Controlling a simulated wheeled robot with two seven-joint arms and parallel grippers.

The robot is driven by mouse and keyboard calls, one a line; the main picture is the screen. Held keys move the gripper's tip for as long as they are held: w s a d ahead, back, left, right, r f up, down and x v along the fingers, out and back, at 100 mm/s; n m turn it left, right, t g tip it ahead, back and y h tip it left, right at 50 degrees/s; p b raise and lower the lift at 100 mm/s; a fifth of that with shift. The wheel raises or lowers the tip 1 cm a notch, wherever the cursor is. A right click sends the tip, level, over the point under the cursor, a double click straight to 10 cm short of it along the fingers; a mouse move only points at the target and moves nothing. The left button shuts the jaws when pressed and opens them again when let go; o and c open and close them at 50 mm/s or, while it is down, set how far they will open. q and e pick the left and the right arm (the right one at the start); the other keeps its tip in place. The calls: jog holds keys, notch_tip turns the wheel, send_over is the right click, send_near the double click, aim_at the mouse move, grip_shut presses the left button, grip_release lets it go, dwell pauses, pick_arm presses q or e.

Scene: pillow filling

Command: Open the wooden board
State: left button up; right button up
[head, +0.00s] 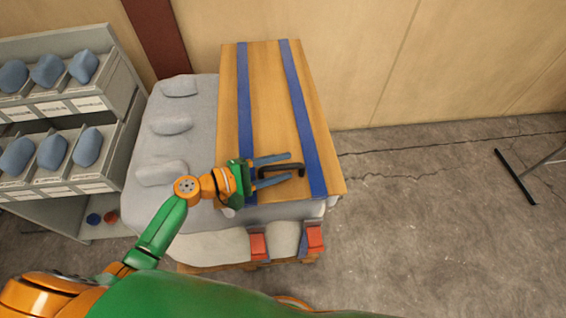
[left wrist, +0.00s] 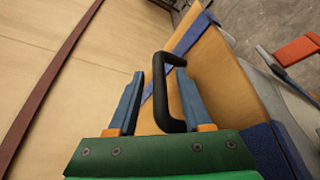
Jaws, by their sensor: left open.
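The wooden board (head: 268,100) lies closed on the right part of a grey padded block, with two blue straps running along it. A black handle (head: 284,170) stands up near the board's front edge, between the straps. My left gripper (head: 283,169) is open over the board's front part, its two blue-grey fingers pointing right toward the handle. In the left wrist view the black handle (left wrist: 160,95) shows between the two open fingers, and the board (left wrist: 215,75) is behind it. I cannot tell whether a finger touches the handle. My right gripper is not in view.
The grey padded block (head: 172,150) has several raised lumps. Red buckles (head: 258,246) hang at its front. A shelf (head: 118,118) with several blue lumps in bins stands at the left. Bare concrete floor (head: 420,220) lies at the right, with a thin dark stand (head: 516,177).

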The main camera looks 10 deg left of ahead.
pick_arm(q)
jog(key=shift+w+d+f, duration=0.1)
jog(key=shift+w+d, duration=0.1)
jog(key=shift+d, duration=0.1)
jog(key=shift+s+a, duration=0.1)
grip_shut()
dwell(1.1)
